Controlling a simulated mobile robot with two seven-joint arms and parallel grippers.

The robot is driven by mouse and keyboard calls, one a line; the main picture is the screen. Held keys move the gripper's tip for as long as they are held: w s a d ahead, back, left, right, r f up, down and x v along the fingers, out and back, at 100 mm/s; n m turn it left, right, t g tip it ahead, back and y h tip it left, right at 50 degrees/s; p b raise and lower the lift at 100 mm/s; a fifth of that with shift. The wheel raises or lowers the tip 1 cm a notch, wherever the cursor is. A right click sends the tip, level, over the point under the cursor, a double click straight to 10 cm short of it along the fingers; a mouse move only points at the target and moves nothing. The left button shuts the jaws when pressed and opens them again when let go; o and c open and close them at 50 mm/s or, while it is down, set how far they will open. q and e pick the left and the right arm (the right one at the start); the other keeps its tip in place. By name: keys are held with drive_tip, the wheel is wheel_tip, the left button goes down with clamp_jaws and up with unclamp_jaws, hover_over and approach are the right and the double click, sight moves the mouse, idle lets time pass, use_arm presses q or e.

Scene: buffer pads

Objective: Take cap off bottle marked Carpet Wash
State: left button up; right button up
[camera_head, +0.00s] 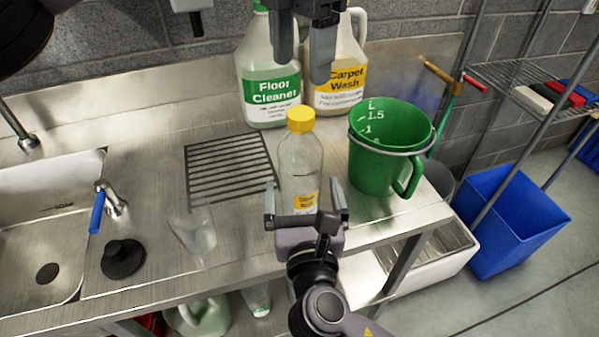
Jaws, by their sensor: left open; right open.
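A large white jug with a yellow label reading Carpet Wash (338,92) stands at the back of the steel counter; its top is hidden behind my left gripper. A smaller clear bottle (300,165) with a yellow cap (300,119) stands upright nearer the front. Its small yellow label is too small to read surely. My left gripper (303,70) hangs open and empty in front of the jugs, above and beyond the clear bottle. My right gripper (306,200) is open at the counter's front, its fingers on either side of the clear bottle's lower part in the picture; contact cannot be told.
A Floor Cleaner jug (270,70) stands left of the Carpet Wash jug. A green measuring jug (378,165) is to the right. A clear cup (193,232), a black plug (122,259) and a sink (75,175) are left. A blue bucket (510,220) stands beyond the counter's right end.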

drive_tip(key=shift+w+a, duration=0.15)
drive_tip(key=shift+w, duration=1.35)
drive_tip(key=shift+w+a, duration=0.15)
drive_tip(key=shift+w, duration=1.35)
clamp_jaws()
